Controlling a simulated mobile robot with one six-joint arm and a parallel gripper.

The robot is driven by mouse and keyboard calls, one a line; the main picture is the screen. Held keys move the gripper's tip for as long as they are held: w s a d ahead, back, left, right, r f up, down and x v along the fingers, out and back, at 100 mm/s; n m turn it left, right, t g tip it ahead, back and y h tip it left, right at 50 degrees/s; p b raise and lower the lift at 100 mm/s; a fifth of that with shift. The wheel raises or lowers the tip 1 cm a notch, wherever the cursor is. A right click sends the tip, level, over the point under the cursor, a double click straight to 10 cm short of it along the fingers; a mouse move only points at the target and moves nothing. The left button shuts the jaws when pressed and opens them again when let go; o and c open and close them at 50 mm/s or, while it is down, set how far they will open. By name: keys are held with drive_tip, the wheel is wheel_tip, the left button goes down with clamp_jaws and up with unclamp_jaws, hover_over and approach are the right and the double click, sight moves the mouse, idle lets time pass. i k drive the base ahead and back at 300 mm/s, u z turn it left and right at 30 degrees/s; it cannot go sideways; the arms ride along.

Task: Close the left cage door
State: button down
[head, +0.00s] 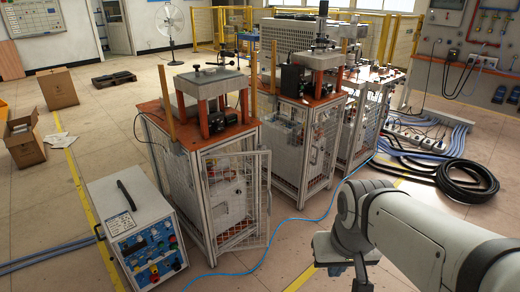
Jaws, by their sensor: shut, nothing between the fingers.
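The left cage door (238,200) is a light metal frame with wire mesh on the front of the left machine cage (172,185). It stands ajar, with its right side swung out from the cage. Components inside show through the mesh. My gripper (350,272) is at the lower middle right, to the right of the door and apart from it. It points downward, is shut and holds nothing; its fingertips are hard to make out.
A control box (135,232) stands on the floor left of the cage. Two similar cages (305,140) (362,120) stand behind to the right. A blue hose (300,217) crosses the floor before the door. Coiled black cable (467,180) lies at right.

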sight(255, 153)
drive_tip(key=u, duration=0.15)
drive_tip(key=i, duration=1)
drive_tip(key=u, duration=0.05)
